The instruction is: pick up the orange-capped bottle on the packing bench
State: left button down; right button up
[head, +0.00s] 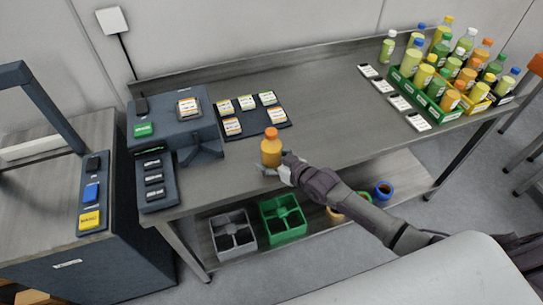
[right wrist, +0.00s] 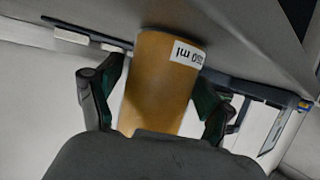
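The orange-capped bottle (head: 271,149), filled with orange liquid, stands upright on the packing bench (head: 330,125) near its front edge. My right gripper (head: 268,170) reaches it from the front right, low on its body. In the right wrist view the bottle's orange body (right wrist: 158,85), with a white "250 ml" label, fills the space between the two fingers (right wrist: 158,105). The fingers are spread on either side of it and look slightly apart from it. The bottle's cap is out of the wrist view. My left gripper is not in view.
A green crate (head: 452,117) of several bottles stands at the bench's right end, with white-topped cards before it. Left of the bottle are a grey device (head: 172,128) and a dark mat (head: 283,124) with labelled blocks. Grey and green bins (head: 283,219) sit on the lower shelf.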

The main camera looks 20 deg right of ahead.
jog(key=c, duration=1.1)
jog(key=shift+w, duration=0.1)
jog(key=shift+c, duration=0.3)
jog(key=shift+r, duration=0.15)
